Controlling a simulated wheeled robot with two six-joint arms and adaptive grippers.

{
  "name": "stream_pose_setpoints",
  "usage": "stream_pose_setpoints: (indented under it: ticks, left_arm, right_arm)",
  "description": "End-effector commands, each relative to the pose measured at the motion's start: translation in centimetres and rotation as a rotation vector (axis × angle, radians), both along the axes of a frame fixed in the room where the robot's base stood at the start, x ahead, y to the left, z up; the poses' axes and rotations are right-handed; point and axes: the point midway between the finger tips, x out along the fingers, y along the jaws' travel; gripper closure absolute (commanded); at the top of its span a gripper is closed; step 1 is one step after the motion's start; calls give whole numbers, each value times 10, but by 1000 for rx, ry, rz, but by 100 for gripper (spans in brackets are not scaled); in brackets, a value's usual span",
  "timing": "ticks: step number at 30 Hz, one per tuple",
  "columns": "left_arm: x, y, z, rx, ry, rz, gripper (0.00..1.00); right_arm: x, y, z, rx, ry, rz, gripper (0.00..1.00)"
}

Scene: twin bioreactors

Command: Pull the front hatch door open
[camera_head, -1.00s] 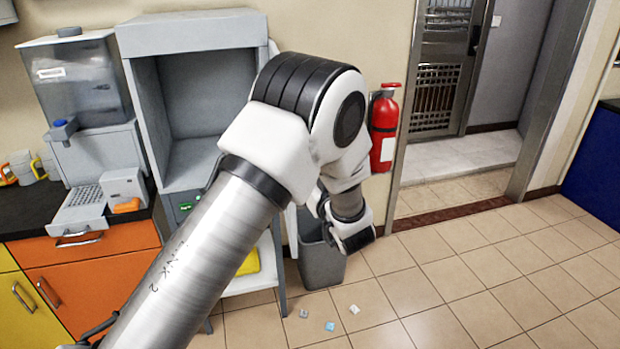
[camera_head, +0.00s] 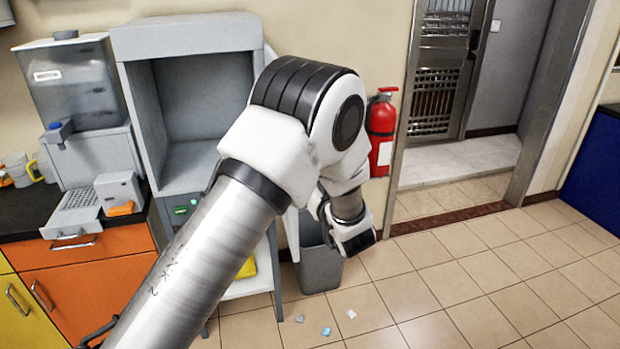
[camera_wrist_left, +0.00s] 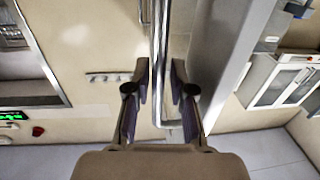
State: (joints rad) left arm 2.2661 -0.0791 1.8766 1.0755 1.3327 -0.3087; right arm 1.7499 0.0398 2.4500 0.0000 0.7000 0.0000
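The grey cabinet (camera_head: 188,35) with an open front stands left of centre in the head view. A pale door panel (camera_head: 291,232) sticks out at its right side, swung open and partly hidden by my left arm. In the left wrist view, a long metal handle bar (camera_wrist_left: 160,45) runs between the fingers of my left gripper (camera_wrist_left: 159,75). In the head view, my left wrist hides the fingers. My right gripper is not in view.
A grey bin (camera_head: 320,268) stands below my left wrist, beside the cabinet. A red fire extinguisher (camera_head: 381,130) hangs on the wall. Orange drawers (camera_head: 85,285) stand at left. Small pieces (camera_head: 326,331) lie on the floor. The tiled floor at right is clear.

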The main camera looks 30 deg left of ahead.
Motion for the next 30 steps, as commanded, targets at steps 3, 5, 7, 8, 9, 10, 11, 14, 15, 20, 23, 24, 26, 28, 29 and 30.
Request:
stream_pose_setpoints:
  ticks: [3,5,7,8,9,10,11,14,15,20,23,24,26,28,29,30]
  left_arm:
    - [-5,-9,0,2,1,-3,77]
    - [-11,-18,0,3,3,-4,77]
    - [-19,-31,0,5,3,-5,77]
    - [-23,-36,0,5,3,-6,77]
    - [-28,-42,1,4,1,-4,77]
    - [-31,-47,1,5,2,-5,77]
    - [-33,-51,0,4,2,-4,77]
    - [-40,-59,0,2,1,-2,77]
    - [-41,-61,0,1,1,-1,77]
    - [-42,-61,-1,-1,1,1,77]
    - [-42,-61,-1,-1,1,0,77]
    - [-42,-61,-1,-1,1,0,77]
    - [-42,-61,-1,-1,1,0,77]
    - [-42,-61,-1,-1,1,0,77]
    - [-42,-61,-1,0,1,0,77]
    - [-42,-61,-4,-1,8,0,77]
  right_arm:
    - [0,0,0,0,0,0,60]
    - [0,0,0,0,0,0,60]
    - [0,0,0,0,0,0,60]
    - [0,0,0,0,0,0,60]
    - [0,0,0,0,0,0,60]
    - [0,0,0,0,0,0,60]
    - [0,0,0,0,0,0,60]
    - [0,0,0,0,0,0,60]
    - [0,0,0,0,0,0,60]
    - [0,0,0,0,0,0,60]
    - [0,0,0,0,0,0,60]
    - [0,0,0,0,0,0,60]
    - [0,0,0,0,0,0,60]
    - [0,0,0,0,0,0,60]
    - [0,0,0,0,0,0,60]
    - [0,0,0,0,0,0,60]
